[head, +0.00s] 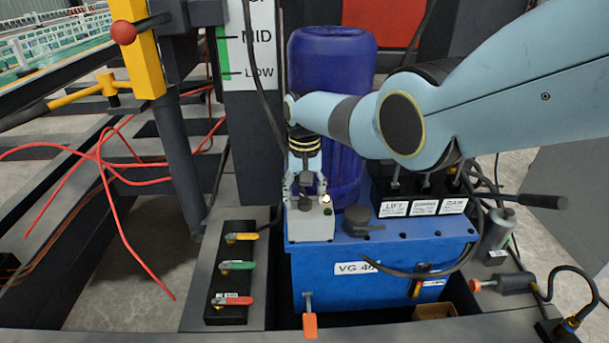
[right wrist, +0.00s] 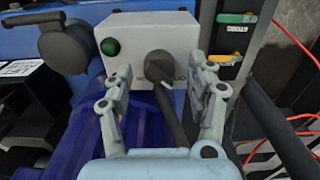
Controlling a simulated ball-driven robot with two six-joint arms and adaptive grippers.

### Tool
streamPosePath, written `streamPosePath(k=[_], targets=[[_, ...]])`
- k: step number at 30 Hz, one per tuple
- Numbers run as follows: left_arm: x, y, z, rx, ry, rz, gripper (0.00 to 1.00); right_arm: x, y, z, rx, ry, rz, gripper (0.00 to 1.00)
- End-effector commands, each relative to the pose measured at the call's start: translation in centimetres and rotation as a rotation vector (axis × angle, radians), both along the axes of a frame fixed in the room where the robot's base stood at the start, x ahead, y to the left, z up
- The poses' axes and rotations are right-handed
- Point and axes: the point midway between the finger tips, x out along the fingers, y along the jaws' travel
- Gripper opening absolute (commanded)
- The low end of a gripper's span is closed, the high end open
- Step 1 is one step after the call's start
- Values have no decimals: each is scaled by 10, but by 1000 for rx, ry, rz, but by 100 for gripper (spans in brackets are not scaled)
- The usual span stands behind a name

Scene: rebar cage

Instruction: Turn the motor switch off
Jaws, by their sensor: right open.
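The motor switch is a black knob (right wrist: 160,66) with a dark lever on a grey box (right wrist: 182,36). The box has a green button or lamp (right wrist: 110,47) beside the knob. In the head view the grey box (head: 311,229) sits on the front left of the blue power unit (head: 385,250). My right gripper (head: 305,188) is right above the box. In the right wrist view its open fingers (right wrist: 162,88) stand on either side of the knob and lever. I cannot tell whether they touch it. My left gripper is not in view.
A blue drum (head: 330,55) stands behind the box. A black cap (head: 358,220) and a lever bank with labels (head: 423,207) are to its right. Yellow, green and red valve handles (head: 238,267) lie to its left. Red hoses (head: 120,215) hang further left.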

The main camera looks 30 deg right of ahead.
Motion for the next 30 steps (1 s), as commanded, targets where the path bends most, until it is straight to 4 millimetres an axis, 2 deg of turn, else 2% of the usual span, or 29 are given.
streamPosePath(k=[5, 12, 18, 23, 30], targets=[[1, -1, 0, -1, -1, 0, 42, 0, 0, 21, 0, -3, 0, 57], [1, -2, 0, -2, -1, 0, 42, 0, 0, 74, -1, -4, 0, 57], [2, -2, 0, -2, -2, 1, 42, 0, 0, 104, 0, -2, 0, 57], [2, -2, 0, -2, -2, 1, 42, -1, 0, 113, 0, 0, 0, 57], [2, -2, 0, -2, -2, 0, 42, -1, 0, 113, 0, 0, 0, 57]])
